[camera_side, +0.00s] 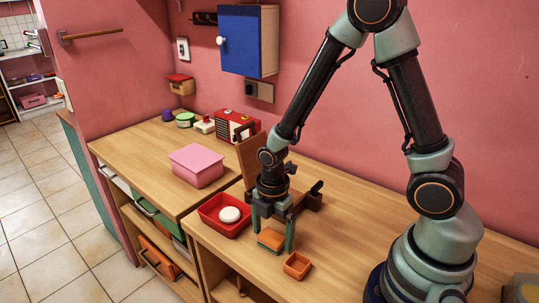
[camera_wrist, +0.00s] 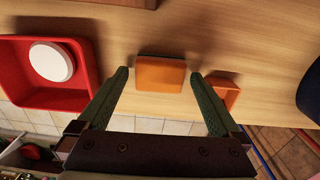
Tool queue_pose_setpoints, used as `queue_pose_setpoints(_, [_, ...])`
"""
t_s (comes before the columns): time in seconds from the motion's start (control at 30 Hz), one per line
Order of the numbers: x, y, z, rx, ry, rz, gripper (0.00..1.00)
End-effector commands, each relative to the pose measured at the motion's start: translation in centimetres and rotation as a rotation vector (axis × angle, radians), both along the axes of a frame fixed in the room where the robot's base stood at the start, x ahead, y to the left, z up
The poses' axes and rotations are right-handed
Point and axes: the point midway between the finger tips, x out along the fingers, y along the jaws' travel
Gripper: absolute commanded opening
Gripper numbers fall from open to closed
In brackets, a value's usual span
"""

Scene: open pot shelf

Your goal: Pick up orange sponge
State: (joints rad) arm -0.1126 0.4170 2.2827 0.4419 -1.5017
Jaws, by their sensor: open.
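The orange sponge (camera_side: 271,239) lies flat on the wooden worktop, and it also shows in the wrist view (camera_wrist: 161,74). It is a small rectangular block. My gripper (camera_side: 274,238) points down over it with its two green fingers apart. In the side view the fingers appear on either side of the sponge. In the wrist view the gripper (camera_wrist: 160,85) is open, and the sponge shows between and a little beyond the fingertips, with a gap on both sides. I cannot tell the exact height of the fingertips above the worktop.
A red tray (camera_side: 208,208) holding a round white object (camera_side: 229,214) stands left of my gripper. A small orange open box (camera_side: 297,265) stands close on the right, near the front edge. A pink box (camera_side: 196,166) sits farther left. A wooden board stands behind.

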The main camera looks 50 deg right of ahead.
Motion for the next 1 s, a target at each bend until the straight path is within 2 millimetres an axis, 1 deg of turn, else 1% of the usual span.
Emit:
queue_pose_setpoints(0.1, [0.0, 0.0, 0.0, 0.0, 0.0, 0.0, 1.0])
queue_pose_setpoints(0.13, [0.0, 0.0, 0.0, 0.0, 0.0, 0.0, 0.96])
queue_pose_setpoints(0.17, [0.0, 0.0, 0.0, 0.0, 0.0, 0.0, 0.85])
queue_pose_setpoints(0.2, [0.0, 0.0, 0.0, 0.0, 0.0, 0.0, 0.69])
queue_pose_setpoints(0.27, [0.0, 0.0, 0.0, 0.0, 0.0, 0.0, 0.46])
queue_pose_setpoints(0.3, [0.0, 0.0, 0.0, 0.0, 0.0, 0.0, 0.31])
queue_pose_setpoints(0.33, [0.0, 0.0, 0.0, 0.0, 0.0, 0.0, 0.24])
queue_pose_setpoints(0.6, [0.0, 0.0, 0.1, 0.0, 0.0, 0.0, 0.24])
queue_pose_setpoints(0.77, [0.1, 0.0, 0.7, 0.0, -0.003, 0.0, 0.24])
queue_pose_setpoints(0.87, [0.1, 0.0, 1.6, 0.0, -0.004, 0.0, 0.24])
queue_pose_setpoints(0.97, [0.2, 0.0, 3.1, 0.0, -0.007, 0.0, 0.24])
queue_pose_setpoints(1.0, [0.2, 0.0, 3.9, 0.001, -0.009, 0.0, 0.24])
